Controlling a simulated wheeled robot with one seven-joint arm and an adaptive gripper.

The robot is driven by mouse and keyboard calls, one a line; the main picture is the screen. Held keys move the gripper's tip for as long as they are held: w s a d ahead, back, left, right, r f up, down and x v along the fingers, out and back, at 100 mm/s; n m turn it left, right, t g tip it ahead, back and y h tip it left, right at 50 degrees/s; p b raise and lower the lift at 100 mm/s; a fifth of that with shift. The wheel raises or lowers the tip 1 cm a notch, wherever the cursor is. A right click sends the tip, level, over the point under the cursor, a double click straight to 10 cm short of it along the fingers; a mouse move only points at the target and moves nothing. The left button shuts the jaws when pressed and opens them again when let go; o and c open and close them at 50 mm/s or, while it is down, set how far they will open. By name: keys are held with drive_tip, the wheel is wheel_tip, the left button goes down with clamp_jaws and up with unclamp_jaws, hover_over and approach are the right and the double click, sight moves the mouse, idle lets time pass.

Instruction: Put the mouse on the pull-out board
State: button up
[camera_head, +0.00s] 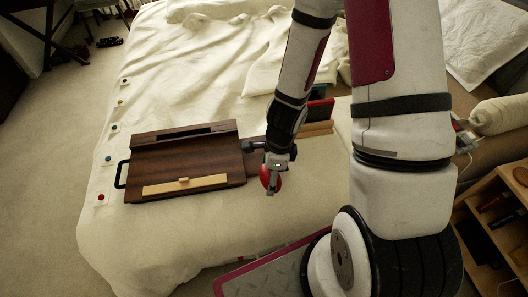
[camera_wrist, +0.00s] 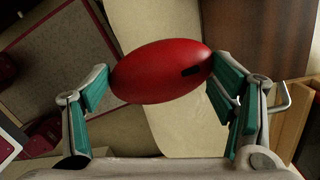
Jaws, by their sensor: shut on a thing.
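The mouse is a red, smooth oval with a small dark slot (camera_wrist: 160,71). It also shows in the head view (camera_head: 265,177), partly hidden by my gripper. My gripper (camera_head: 272,180) is shut on the mouse, with its teal-padded fingers at both ends of it in the wrist view (camera_wrist: 165,78). It holds the mouse just right of a dark brown wooden case (camera_head: 160,160) on the bed. A pale wooden strip with a small knob, which looks like the pull-out board (camera_head: 205,181), lies along the case's near side. Whether it is pulled out, I cannot tell.
The cream bed (camera_head: 150,240) has bare cover in front of the case. A black handle (camera_head: 121,174) sticks out on the case's left. Several small coloured buttons line the bed's left edge. A red and pale wooden item (camera_head: 318,128) stands behind my wrist. A wooden shelf (camera_head: 500,215) is at right.

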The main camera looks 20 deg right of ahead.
drive_tip(key=s+d+m, duration=0.1)
drive_tip(key=s+d, duration=0.1)
drive_tip(key=d, duration=0.2)
drive_tip(key=w+b, duration=0.1)
drive_tip(key=w, duration=0.4)
drive_tip(key=w+f+b, duration=0.1)
drive_tip(key=w+b, duration=0.1)
drive_tip(key=w, duration=0.3)
drive_tip(key=w+d+b, duration=0.1)
drive_tip(key=w+b, duration=0.1)
drive_tip(key=w, duration=0.3)
drive_tip(key=shift+w+f, duration=0.15)
drive_tip(key=shift+f+b, duration=0.45)
drive_tip(key=shift+f, duration=1.3)
drive_tip(key=shift+f, duration=0.1)
drive_tip(key=o, duration=1.2)
